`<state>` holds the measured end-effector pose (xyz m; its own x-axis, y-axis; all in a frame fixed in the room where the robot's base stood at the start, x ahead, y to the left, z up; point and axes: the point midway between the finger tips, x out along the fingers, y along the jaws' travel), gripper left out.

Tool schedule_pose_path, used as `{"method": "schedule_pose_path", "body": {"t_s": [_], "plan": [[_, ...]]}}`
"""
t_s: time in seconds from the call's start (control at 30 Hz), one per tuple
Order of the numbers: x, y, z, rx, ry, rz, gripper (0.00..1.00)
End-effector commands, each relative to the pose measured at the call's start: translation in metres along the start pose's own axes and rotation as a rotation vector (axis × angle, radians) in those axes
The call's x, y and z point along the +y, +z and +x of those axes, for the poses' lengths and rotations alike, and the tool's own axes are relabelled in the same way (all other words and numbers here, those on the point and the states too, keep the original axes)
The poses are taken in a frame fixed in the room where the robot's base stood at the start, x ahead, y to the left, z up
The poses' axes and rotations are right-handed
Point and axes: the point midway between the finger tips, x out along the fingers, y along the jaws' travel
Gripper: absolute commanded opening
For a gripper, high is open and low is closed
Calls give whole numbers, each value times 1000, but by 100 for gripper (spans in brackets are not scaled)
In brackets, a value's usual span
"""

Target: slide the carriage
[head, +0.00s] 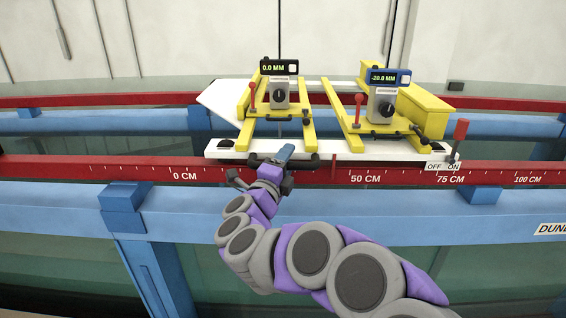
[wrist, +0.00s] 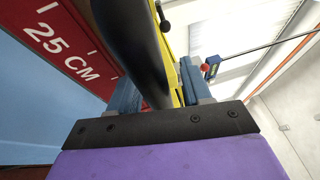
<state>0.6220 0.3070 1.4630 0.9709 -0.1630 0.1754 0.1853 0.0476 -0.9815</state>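The carriage is a white plate (head: 350,147) with yellow frames (head: 313,125), lying across the red rails of the flume. A dark handle bar (head: 312,161) runs along its front edge above the scale. My gripper (head: 284,153) is at this handle, near the bar's middle. In the wrist view the dark bar (wrist: 138,40) passes between my two blue-grey fingers (wrist: 160,92). A thin strip of yellow shows between the bar and the right finger, so the fingers look open around it. Whether the left finger touches the bar cannot be told.
The front red rail (head: 330,174) bears a centimetre scale. Two gauges stand on the carriage, reading 0.0 MM (head: 279,67) and -20.0 MM (head: 390,77). A red lever (head: 461,130) stands at the OFF/ON label (head: 442,167), at the plate's right end. The rail is bare farther left.

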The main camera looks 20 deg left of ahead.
Motion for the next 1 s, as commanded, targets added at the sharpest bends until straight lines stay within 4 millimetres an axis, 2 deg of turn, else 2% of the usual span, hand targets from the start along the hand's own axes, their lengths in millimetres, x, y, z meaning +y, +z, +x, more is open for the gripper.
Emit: {"method": "schedule_pose_path", "body": {"t_s": [0.2,0.37,0.9,1.0], "plan": [[2,4,-4,-3,2,-3,48],[3,5,-22,-7,5,-4,48],[3,2,-140,-8,4,0,48],[4,2,-154,-6,0,-2,48]]}}
